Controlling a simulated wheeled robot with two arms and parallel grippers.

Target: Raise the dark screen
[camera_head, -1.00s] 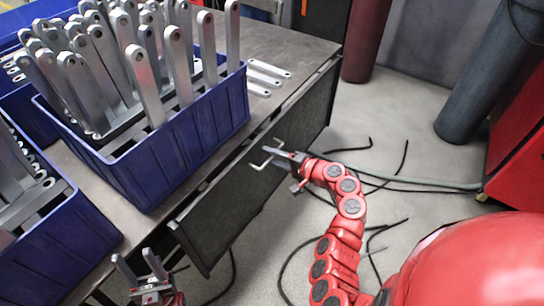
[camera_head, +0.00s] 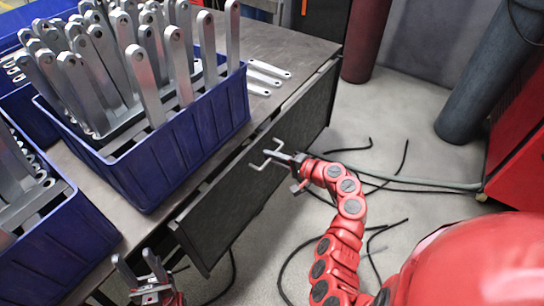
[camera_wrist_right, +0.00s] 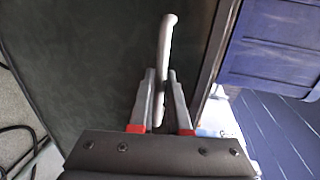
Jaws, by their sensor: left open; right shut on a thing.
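The dark screen (camera_head: 228,208) is a long dark panel along the side of the metal table, with a light bent handle (camera_head: 262,160) on its face. It also fills much of the right wrist view (camera_wrist_right: 75,65), where the handle (camera_wrist_right: 166,50) stands between my fingers. My right gripper (camera_head: 288,158) is shut on the handle; it shows in the wrist view (camera_wrist_right: 162,95) with a finger on each side of the handle. My left gripper (camera_head: 140,270) is open and empty near the bottom left, by the screen's near end.
Blue crates (camera_head: 180,150) full of galvanized brackets (camera_head: 150,85) stand on the metal table (camera_head: 285,45). Several flat brackets lie at its right edge. Dark cables (camera_head: 375,228) lie on the floor. Dark red and grey cylinders and a red cabinet (camera_head: 520,130) stand at the right.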

